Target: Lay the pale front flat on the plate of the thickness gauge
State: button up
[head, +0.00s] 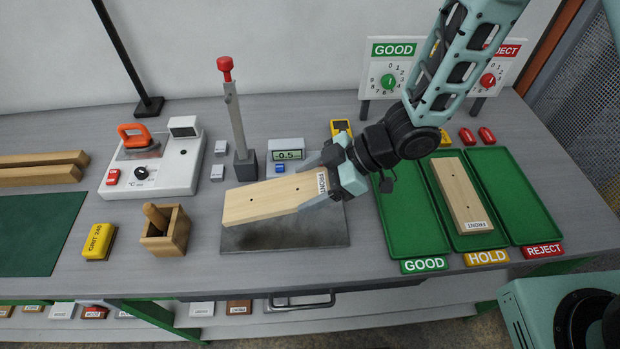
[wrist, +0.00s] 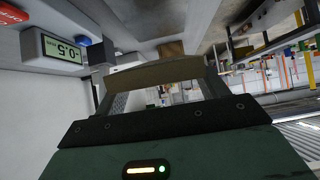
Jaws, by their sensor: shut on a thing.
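The pale front (head: 268,200) is a long light-wood board with two small dark holes and a FRONT label at its right end. My gripper (head: 328,184) is shut on that labelled end. The front is over the back part of the dark metal plate (head: 310,232) of the thickness gauge and seems raised above it, its left end towards me. The gauge's display (head: 287,151) reads 0.5 behind the front; it also shows in the wrist view (wrist: 62,52). In the wrist view the front (wrist: 155,72) spans between my fingers. Part of the plate is hidden under the front.
A post with a red knob (head: 225,66) stands behind the plate. Right are the green GOOD tray (head: 410,222), HOLD tray (head: 468,242) with another labelled front (head: 460,194), and REJECT tray (head: 520,200). A wooden box (head: 165,238) and yellow grit block (head: 98,242) are left.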

jog(key=shift+f+b, duration=2.65)
jog(key=shift+f, duration=0.4)
jog(key=shift+f, duration=0.25)
jog(key=o, duration=1.2)
jog(key=shift+c, duration=0.2)
jog(key=c, duration=1.2)
jog(key=shift+c, duration=0.2)
jog(key=shift+d, duration=0.1)
jog(key=shift+p+v, duration=0.85)
jog(key=shift+v, duration=0.4)
jog(key=shift+d+f, duration=0.1)
jog(key=shift+d, duration=0.35)
jog(key=shift+f, duration=0.1)
